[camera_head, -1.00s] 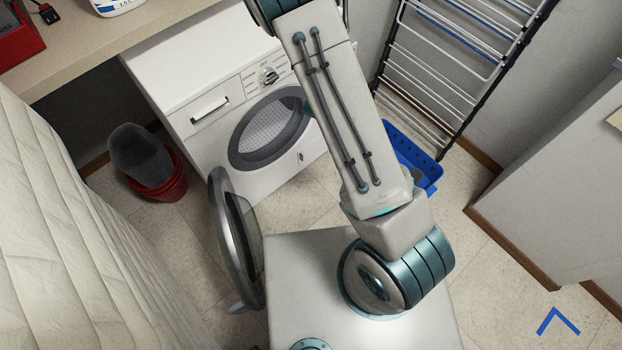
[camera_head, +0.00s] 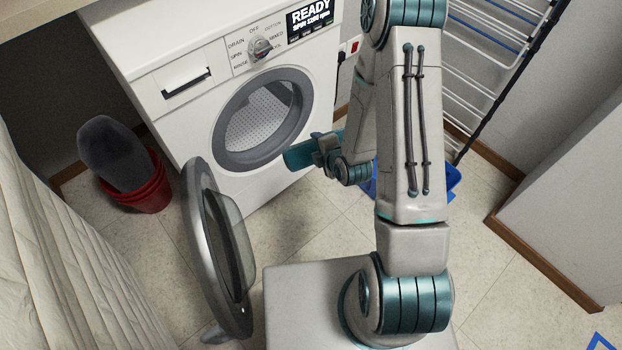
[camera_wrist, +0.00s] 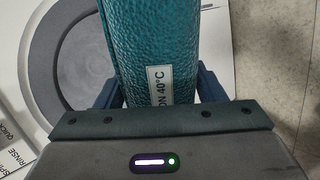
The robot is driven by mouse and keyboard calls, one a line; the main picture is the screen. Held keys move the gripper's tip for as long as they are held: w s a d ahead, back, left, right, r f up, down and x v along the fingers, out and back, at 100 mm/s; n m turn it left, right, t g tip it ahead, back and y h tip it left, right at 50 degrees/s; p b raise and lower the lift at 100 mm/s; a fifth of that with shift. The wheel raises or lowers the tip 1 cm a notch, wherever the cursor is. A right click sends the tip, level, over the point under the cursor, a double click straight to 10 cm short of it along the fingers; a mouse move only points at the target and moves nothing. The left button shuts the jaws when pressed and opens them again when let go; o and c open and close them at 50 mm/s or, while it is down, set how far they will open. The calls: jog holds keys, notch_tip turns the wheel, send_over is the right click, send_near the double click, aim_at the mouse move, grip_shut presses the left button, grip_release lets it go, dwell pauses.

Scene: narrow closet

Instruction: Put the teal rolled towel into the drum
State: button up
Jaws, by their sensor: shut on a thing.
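The teal rolled towel (camera_head: 301,155) is held in my gripper (camera_head: 326,147), just in front of the right side of the washing machine's round opening. In the wrist view the towel (camera_wrist: 152,50) lies between the two fingers, with a white label reading "ON 40°C". The gripper (camera_wrist: 155,98) is shut on it. The drum (camera_head: 257,118) shows as a perforated, empty-looking interior inside the dark ring. The towel is outside the drum. The washer's round door (camera_head: 213,250) stands wide open, toward the front left.
The washing machine (camera_head: 180,110) has its control panel above the opening. A red bucket (camera_head: 145,190) with a dark grey item stands to the left. A blue basket (camera_head: 445,180) and a drying rack (camera_head: 490,70) are at the right. The quilted surface (camera_head: 60,260) borders the left.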

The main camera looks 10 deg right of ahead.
notch_tip(320, 180, down, 7)
jog(key=s+a+n+y+b, duration=0.1)
jog(key=a+n+y+b, duration=0.1)
jog(key=b, duration=0.7)
jog(key=shift+s+a+f+n+t+y, duration=0.2)
jog(key=shift+a+n+t+y, duration=0.3)
jog(key=shift+y, duration=0.5)
jog(key=shift+b, duration=0.5)
jog(key=b+x, duration=0.2)
jog(key=b, duration=0.6)
jog(key=shift+w+r, duration=0.1)
jog(key=shift+w, duration=0.05)
jog(key=shift+b, duration=0.7)
jog(key=w+a+f, duration=0.2)
jog(key=w+a, duration=0.7)
jog(key=w, duration=0.4)
jog(key=w+a+f, duration=0.3)
jog(key=w+a, duration=0.6)
jog(key=w, duration=0.5)
jog(key=shift+a, duration=0.2)
